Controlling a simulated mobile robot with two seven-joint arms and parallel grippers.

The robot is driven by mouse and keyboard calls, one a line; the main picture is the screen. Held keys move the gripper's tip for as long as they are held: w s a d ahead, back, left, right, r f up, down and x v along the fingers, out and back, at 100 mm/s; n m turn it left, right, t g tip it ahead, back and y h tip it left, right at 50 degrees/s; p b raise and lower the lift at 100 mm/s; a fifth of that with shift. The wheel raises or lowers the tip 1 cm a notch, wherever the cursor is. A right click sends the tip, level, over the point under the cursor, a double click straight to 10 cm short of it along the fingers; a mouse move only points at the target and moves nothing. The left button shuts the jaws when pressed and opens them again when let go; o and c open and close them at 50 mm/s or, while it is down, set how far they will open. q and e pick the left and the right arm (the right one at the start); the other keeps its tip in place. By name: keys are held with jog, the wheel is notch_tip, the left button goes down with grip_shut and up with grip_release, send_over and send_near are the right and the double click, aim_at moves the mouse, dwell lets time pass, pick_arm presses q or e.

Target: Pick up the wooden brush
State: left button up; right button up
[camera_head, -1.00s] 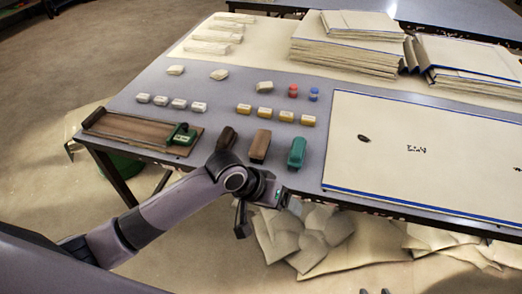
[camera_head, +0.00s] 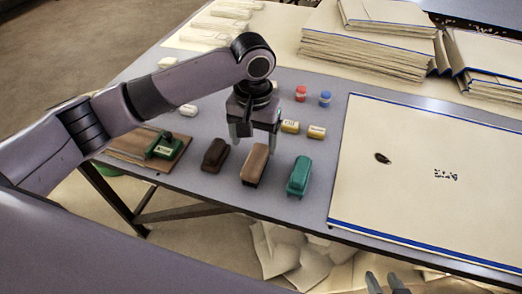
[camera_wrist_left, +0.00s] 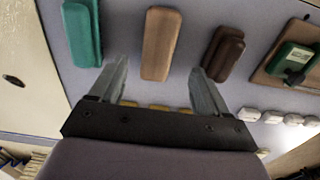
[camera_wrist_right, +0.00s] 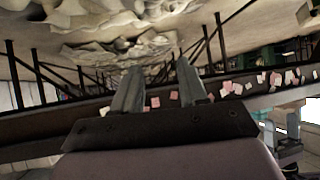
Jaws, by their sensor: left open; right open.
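The wooden brush (camera_head: 255,167), a light brown oblong block, lies on the grey table between a dark brown block (camera_head: 216,155) and a green block (camera_head: 300,175). My left gripper (camera_head: 254,140) is open and points down above the table, just behind the wooden brush. In the left wrist view the brush (camera_wrist_left: 161,42) lies beyond the fingertips, roughly centred between them, and nothing is held. My right gripper (camera_head: 388,284) is open and empty at the bottom edge of the head view, in front of the table.
A wooden board with a green tool (camera_head: 164,147) lies to the left. Small yellow (camera_head: 290,127) and white blocks stand behind the left gripper. A large cream panel (camera_head: 430,165) covers the right side. Stacked boards (camera_head: 365,50) are at the back.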

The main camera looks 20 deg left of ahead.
aim_at(256, 157)
pick_arm(q)
jog(key=shift+f, duration=0.55)
notch_tip(256, 157, down, 5)
jog(key=shift+s+d+f+b, duration=0.1)
jog(key=shift+d+f+b, duration=0.1)
jog(key=shift+b, duration=0.3)
jog(key=shift+f, duration=0.2)
pick_arm(e)
jog(key=shift+s+a+f, duration=0.1)
jog(key=shift+s+f, duration=0.35)
jog(key=shift+f, duration=0.2)
pick_arm(q)
jog(key=shift+c, duration=0.9)
jog(key=c, duration=0.9)
